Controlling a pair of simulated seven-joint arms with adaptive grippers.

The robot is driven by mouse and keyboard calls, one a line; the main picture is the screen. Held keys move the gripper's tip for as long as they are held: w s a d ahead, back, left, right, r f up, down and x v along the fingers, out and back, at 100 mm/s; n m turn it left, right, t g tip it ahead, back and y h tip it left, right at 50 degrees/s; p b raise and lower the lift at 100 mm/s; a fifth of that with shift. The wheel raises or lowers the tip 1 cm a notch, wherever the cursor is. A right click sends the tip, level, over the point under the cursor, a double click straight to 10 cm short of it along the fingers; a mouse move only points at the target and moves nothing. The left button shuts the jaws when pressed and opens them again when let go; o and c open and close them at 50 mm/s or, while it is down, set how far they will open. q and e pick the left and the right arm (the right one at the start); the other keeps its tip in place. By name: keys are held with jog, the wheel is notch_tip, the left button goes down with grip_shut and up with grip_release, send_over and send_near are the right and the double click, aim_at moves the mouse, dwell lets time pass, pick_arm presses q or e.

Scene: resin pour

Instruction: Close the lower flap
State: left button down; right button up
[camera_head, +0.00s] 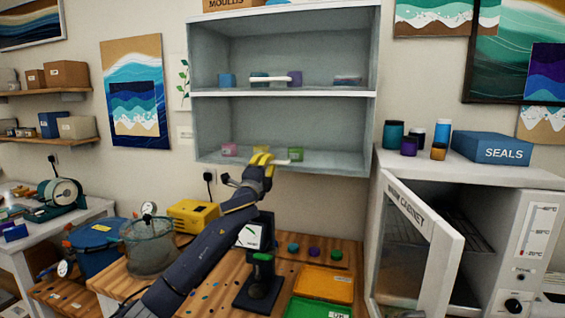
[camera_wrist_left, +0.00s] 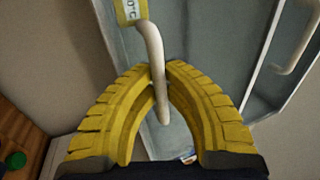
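The grey wall cabinet (camera_head: 283,95) has an upper and a lower compartment. A white handle (camera_head: 295,162) shows at the bottom of the lower compartment; the lower flap's pane is hard to make out, so I cannot tell how far it stands open. My left gripper (camera_head: 262,158) is at this handle's left part. In the left wrist view, the yellow fingertips (camera_wrist_left: 163,75) close around the pale handle bar (camera_wrist_left: 153,50), one on each side. My right gripper is not in view.
Another white handle (camera_head: 270,79) crosses the upper compartment. Small pots, including a pink one (camera_head: 230,150) and a green one (camera_head: 296,154), show in the lower compartment. The curing cabinet's door (camera_head: 425,235) stands open at right. A bench with a dial stand (camera_head: 262,270) lies below.

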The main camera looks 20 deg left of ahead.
pick_arm(q)
jog(key=shift+w+f, duration=0.4)
jog(key=shift+f, duration=0.1)
jog(key=c, duration=1.8)
grip_release()
jog(key=o, duration=0.3)
jog(key=shift+r, duration=0.1)
jog(key=shift+o, duration=0.2)
jog(key=shift+r, duration=0.1)
jog(key=shift+s, duration=0.25)
jog(key=v, duration=1.1)
jog(key=shift+s, duration=0.2)
